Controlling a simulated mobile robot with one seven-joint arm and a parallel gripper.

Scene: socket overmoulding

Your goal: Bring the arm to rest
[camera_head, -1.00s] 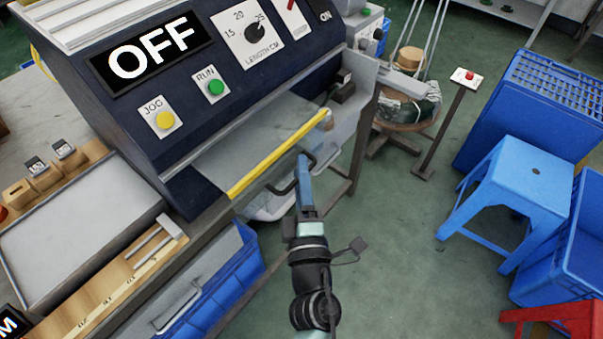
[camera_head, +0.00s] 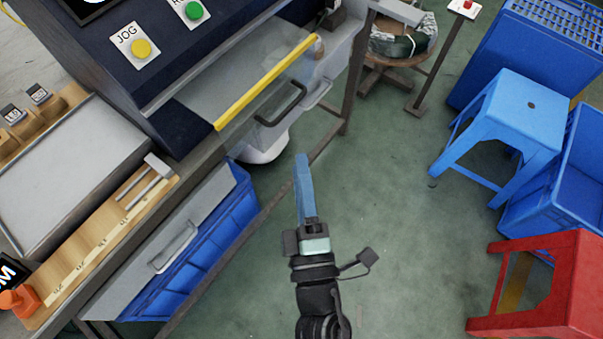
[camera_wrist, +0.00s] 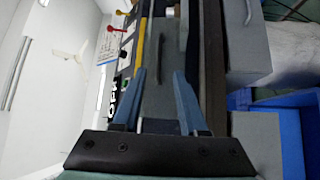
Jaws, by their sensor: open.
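My gripper (camera_head: 303,165) is held out over the green floor (camera_head: 370,250), in front of the dark blue machine (camera_head: 180,75) and to the right of its lower edge. It touches nothing that I can see. In the wrist view my gripper (camera_wrist: 160,75) shows its two blue fingers apart, with nothing between them. The machine, with its yellow-edged clear guard (camera_head: 265,80), lies beyond the fingers there, turned sideways.
A blue bin (camera_head: 205,260) stands under the bench at the left. A blue stool (camera_head: 520,110), a red stool (camera_head: 540,285) and blue crates (camera_head: 575,185) stand at the right. A post with a red button (camera_head: 440,60) stands behind. The floor between is clear.

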